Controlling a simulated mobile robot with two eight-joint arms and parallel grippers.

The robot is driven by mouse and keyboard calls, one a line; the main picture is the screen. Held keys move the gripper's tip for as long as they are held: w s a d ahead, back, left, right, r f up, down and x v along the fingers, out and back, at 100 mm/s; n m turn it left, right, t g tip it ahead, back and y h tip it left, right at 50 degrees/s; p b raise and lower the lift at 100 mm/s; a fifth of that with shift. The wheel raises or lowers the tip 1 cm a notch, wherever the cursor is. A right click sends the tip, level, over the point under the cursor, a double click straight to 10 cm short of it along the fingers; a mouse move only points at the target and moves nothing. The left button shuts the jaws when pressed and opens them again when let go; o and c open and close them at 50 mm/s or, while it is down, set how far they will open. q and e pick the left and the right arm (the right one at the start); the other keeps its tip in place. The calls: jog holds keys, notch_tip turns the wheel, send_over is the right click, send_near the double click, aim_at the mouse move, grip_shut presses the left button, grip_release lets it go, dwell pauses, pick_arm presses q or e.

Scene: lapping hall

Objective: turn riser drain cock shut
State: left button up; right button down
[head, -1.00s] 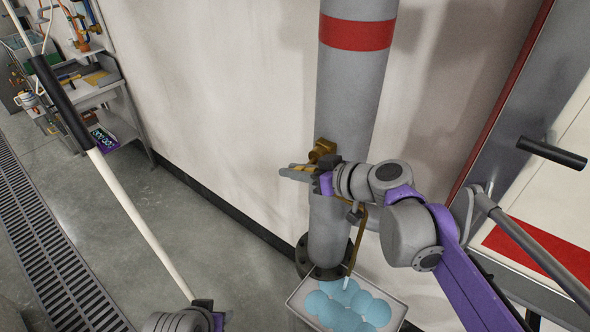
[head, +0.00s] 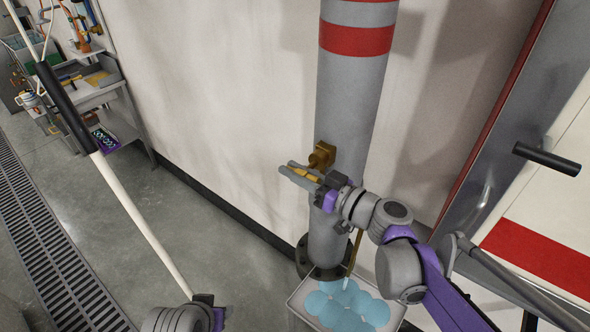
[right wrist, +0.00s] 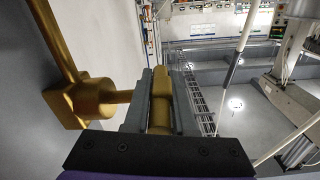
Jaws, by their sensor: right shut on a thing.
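The brass drain cock (head: 322,155) sits on the grey riser pipe (head: 350,100); its body shows at left in the right wrist view (right wrist: 88,100). My right gripper (head: 290,170) is shut on the cock's brass lever (right wrist: 160,95), which lies lengthwise between the two grey fingers. A thin brass drain tube (head: 356,245) hangs beside the riser, partly hidden by my arm. A short pale streak shows under its end, above a tray (head: 297,300) of pale blue rounded shapes. My left gripper (head: 205,300) is only partly in view at the bottom edge; its fingers cannot be made out.
A white pole with a black sleeve (head: 68,108) slants across the left. A floor grating (head: 50,235) and a workbench (head: 105,90) stand farther left. A panel with a black handle (head: 547,158) is close at right. The wall is behind the riser.

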jog(key=shift+r+t+y, duration=0.1)
jog(key=shift+t+y, duration=0.4)
jog(key=shift+t, duration=0.1)
jog(key=c, duration=0.8)
grip_release()
jog(key=shift+o, duration=0.2)
jog(key=shift+s+d, duration=0.1)
jog(key=v, duration=1)
jog(key=shift+s+d+b, duration=0.15)
jog(key=shift+d+b, duration=0.1)
jog(key=shift+b, duration=0.2)
